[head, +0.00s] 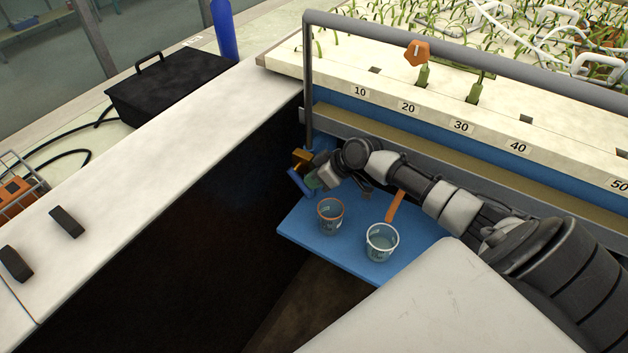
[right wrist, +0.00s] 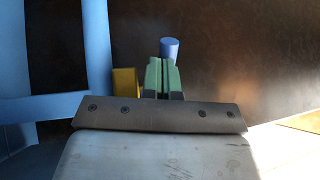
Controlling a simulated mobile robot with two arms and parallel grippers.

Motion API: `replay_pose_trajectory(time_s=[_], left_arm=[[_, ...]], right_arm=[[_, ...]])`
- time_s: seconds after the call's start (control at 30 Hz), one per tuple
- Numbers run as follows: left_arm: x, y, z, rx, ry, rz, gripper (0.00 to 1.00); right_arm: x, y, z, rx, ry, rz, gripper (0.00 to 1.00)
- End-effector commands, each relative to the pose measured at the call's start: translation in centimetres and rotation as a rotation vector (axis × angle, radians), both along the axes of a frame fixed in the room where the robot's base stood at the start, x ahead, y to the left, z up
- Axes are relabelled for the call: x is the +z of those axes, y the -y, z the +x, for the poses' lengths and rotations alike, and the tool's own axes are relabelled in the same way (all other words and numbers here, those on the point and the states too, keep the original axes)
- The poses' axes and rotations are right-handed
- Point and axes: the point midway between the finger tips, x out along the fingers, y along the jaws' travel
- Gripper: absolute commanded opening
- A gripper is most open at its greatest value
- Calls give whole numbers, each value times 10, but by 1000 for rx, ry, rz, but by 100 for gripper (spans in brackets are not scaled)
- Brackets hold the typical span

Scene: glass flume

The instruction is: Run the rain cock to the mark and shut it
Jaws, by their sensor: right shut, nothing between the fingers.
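The rain cock shows in the head view as a brass body (head: 301,158) with a blue lever (head: 297,183), low at the left end of the tank. My right gripper (head: 312,182) is beside the lever, its green-padded fingers shut and empty. In the right wrist view the shut fingers (right wrist: 161,77) point at the blue lever end (right wrist: 169,48), with a brass block (right wrist: 125,82) to their left. I cannot tell whether they touch the lever. An orange-rimmed cup (head: 330,216) and a white-rimmed cup (head: 381,243) stand on the blue shelf (head: 296,226). Their marks are too small to read. My left gripper is out of view.
An orange strip (head: 395,206) is by the white-rimmed cup, partly behind my right arm. A grey rail (head: 450,63) runs above the planted bed with its numbered edge (head: 409,107). A black box (head: 170,88) and a white ledge (head: 150,166) lie left. A dark gap separates ledge and shelf.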

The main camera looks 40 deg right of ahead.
Motion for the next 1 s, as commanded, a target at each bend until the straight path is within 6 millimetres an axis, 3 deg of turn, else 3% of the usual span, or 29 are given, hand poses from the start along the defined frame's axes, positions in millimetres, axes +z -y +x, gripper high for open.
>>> replay_pose_trajectory(time_s=[0.4,1.0], left_arm=[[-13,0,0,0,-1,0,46],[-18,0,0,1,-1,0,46]], right_arm=[[-19,-3,6,0,-3,0,0],[-25,-5,10,1,-4,0,0]])
